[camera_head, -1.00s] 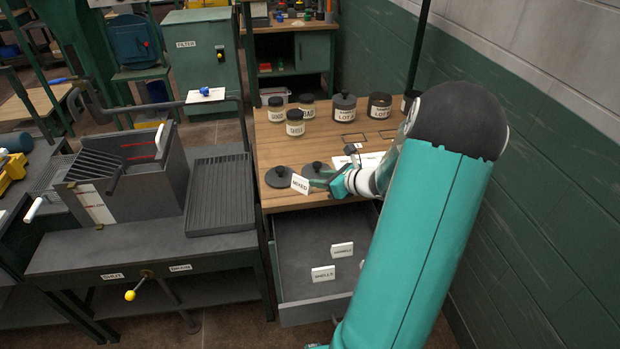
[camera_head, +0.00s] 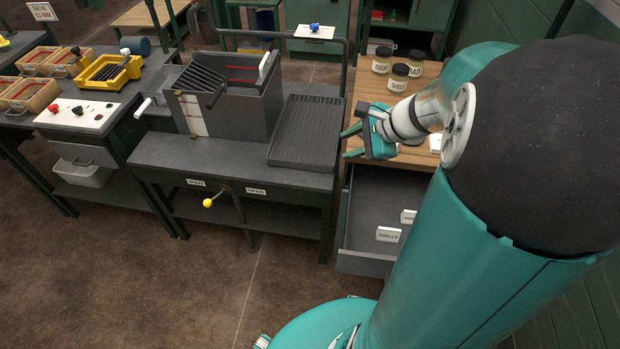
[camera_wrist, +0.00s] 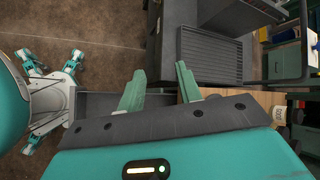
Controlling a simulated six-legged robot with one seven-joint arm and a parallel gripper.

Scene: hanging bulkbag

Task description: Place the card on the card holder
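My gripper (camera_head: 350,142) points left above the drawer's left side, near the wooden bench's edge. Its two green fingers are apart, and the wrist view shows the open fingers (camera_wrist: 160,85) with nothing between them. The card reading MIXED from the earlier frame does not show in either current view. A white card reading SHELLS (camera_head: 388,234) stands in the open grey drawer (camera_head: 375,195), with a second white card (camera_head: 408,216) behind it, partly hidden by my arm. I cannot pick out the card holder with certainty.
A ribbed grey tray (camera_head: 305,133) and a grey box (camera_head: 225,105) sit on the dark table left of my gripper. Several labelled jars (camera_head: 398,77) stand on the wooden bench (camera_head: 375,92). A dark rail rises behind the tray. The floor at front left is clear.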

